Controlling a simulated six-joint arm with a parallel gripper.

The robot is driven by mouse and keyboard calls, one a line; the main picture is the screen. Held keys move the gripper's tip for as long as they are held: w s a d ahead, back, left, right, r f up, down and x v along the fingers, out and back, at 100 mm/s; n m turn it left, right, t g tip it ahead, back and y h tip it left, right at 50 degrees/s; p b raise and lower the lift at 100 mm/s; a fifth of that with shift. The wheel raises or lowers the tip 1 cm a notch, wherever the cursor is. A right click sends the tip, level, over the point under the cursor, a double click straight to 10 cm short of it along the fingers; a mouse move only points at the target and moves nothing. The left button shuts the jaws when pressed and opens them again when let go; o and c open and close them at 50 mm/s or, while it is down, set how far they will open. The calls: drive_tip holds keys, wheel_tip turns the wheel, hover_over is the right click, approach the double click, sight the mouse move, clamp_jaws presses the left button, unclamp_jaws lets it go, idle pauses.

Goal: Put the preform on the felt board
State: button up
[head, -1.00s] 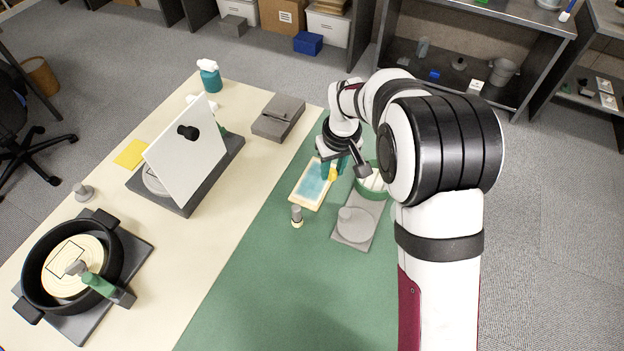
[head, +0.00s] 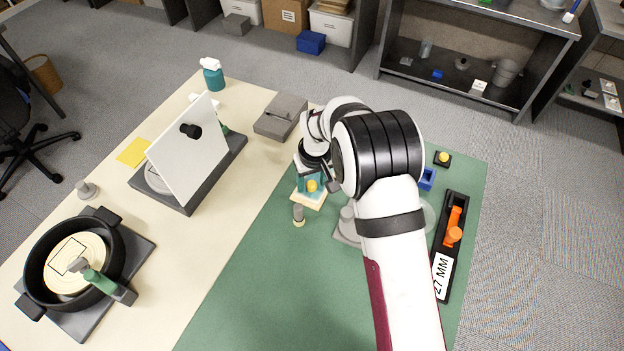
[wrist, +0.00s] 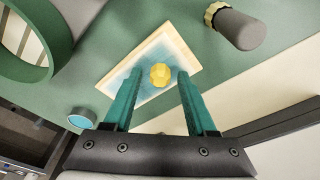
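The preform, a small yellow faceted piece (wrist: 160,76), is over the middle of the felt board and appears to rest on it. It also shows in the head view (head: 312,186). The felt board has a pale wooden rim (wrist: 189,52) and a blue face; in the head view its near rim (head: 308,203) shows below the gripper. My gripper (wrist: 160,73) has teal fingers, one on each side of the preform, with a visible gap on both sides. It is open. In the head view my gripper (head: 309,182) is low at the board, and the arm hides part of it.
A black "27 MM" rack (head: 449,240) and a blue block (head: 427,179) lie right. The green mat (head: 260,280) is clear in front.

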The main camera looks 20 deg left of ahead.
wheel_tip(320, 180, up, 12)
drive_tip(key=s+d, duration=0.1)
drive_tip(key=s+d+r+m, duration=0.3)
drive_tip(key=d+r, duration=0.2)
drive_tip(key=d, duration=0.4)
drive_tip(key=s+d+r+m, duration=0.1)
drive_tip(key=s+d+m, duration=0.4)
drive_tip(key=s+d, duration=0.3)
drive_tip(key=s+d+r+m+g, duration=0.1)
drive_tip(key=s+d+m, duration=0.5)
drive_tip(key=s, duration=0.9)
drive_tip(key=d+r, duration=0.1)
drive_tip(key=d, duration=0.2)
drive_tip(key=shift+d+m+y, duration=0.2)
drive_tip(key=shift+m+y, duration=0.1)
